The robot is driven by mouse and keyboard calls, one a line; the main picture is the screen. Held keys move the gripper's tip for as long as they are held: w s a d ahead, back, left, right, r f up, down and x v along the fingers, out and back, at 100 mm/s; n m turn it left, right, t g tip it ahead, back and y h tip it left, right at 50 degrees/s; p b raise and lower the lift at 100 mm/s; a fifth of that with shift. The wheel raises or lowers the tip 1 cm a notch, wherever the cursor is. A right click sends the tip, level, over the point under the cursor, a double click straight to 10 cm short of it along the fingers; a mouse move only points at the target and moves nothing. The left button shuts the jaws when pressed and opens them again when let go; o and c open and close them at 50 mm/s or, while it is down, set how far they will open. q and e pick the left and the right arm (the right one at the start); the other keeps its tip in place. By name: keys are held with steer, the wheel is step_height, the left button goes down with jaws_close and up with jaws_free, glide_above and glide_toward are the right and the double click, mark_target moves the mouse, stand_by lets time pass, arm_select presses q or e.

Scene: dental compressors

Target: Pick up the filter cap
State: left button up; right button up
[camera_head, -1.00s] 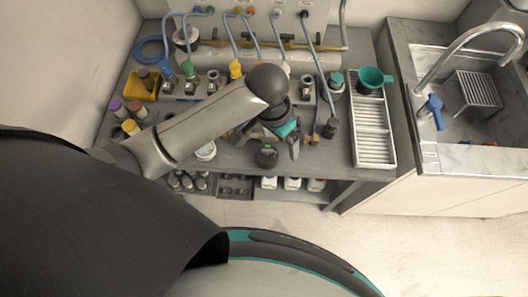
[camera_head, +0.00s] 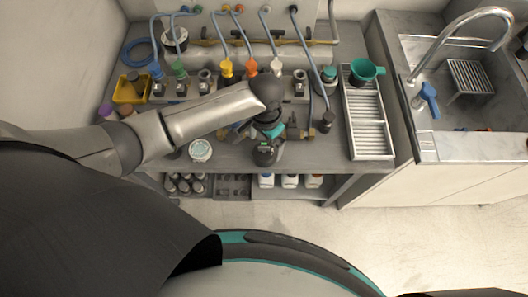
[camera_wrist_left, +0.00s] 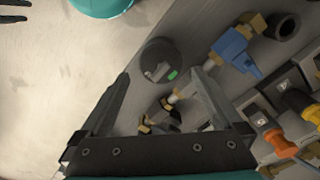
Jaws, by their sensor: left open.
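A dark round cap with a small green mark, which looks like the filter cap (camera_head: 264,154), stands near the front edge of the grey bench (camera_head: 325,155). It also shows in the left wrist view (camera_wrist_left: 158,62), just beyond the fingertips and roughly between their lines. My left gripper (camera_wrist_left: 162,78) is open and empty, with its fingers spread on either side. In the head view my left gripper (camera_head: 271,138) is over the bench right beside the cap, and its wrist partly hides its fingers. My right gripper is not in view.
Brass fittings (camera_wrist_left: 160,115) lie close between and below the fingers in the wrist view. A blue valve (camera_wrist_left: 233,52) is to the right. A round white-lidded jar (camera_head: 200,149) is left of the cap. A slatted rack (camera_head: 367,120) and sink are at right.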

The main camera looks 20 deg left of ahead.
mark_target(264, 154)
arm_select(q)
steer(key=shift+a+f+b, duration=0.15)
steer(key=shift+f+b, duration=0.45)
steer(key=shift+f, duration=2.1)
steer(key=shift+c, duration=0.4)
steer(key=c, duration=1.2)
steer(key=shift+r, duration=0.1)
